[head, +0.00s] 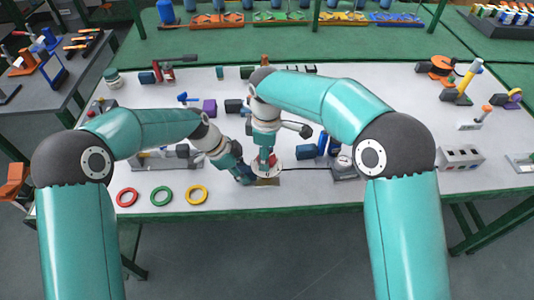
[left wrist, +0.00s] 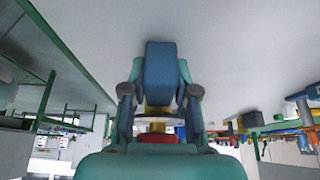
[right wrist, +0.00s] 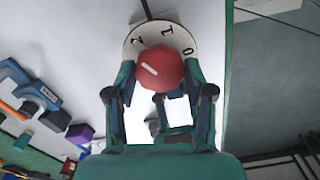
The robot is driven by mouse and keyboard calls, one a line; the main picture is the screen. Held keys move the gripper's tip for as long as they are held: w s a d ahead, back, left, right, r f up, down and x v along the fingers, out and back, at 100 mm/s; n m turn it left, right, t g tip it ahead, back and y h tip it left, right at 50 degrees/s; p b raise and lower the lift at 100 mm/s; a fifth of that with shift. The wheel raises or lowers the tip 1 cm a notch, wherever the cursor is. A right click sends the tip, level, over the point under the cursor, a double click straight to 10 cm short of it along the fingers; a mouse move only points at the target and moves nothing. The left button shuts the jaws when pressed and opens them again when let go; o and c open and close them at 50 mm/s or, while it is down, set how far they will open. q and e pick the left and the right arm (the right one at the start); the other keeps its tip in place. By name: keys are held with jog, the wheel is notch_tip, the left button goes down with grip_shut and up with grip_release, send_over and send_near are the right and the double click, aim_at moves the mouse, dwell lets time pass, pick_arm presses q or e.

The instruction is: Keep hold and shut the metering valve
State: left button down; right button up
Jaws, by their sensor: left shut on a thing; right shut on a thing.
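The metering valve has a red knob (right wrist: 162,68) on a pale round dial (right wrist: 145,31) marked 0, 1 and 2. The knob's short white line lies left of its centre, off the 0. My right gripper (right wrist: 160,95) has its fingers on both sides of the knob; in the head view (head: 266,152) it comes from above. In the left wrist view, a blue block (left wrist: 160,68) sits between my left gripper's fingers (left wrist: 160,95), with a yellow part, the dial (left wrist: 155,118) and the red knob (left wrist: 157,138) in line. In the head view my left gripper (head: 243,174) reaches the valve from the left.
Red (head: 127,197), green (head: 161,196) and yellow (head: 196,194) rings lie on the white table (head: 225,208) near its front edge. A gauge block (head: 343,167) stands right of the valve. A grey socket box (head: 460,157) is farther right.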

jog(key=shift+m, duration=0.4)
jog(key=m, duration=0.5)
jog(key=shift+m, duration=0.3)
jog(key=m, duration=1.1)
jog(key=shift+m, duration=0.3)
jog(key=m, duration=0.5)
jog(key=shift+m, duration=0.4)
jog(key=o, duration=1.2)
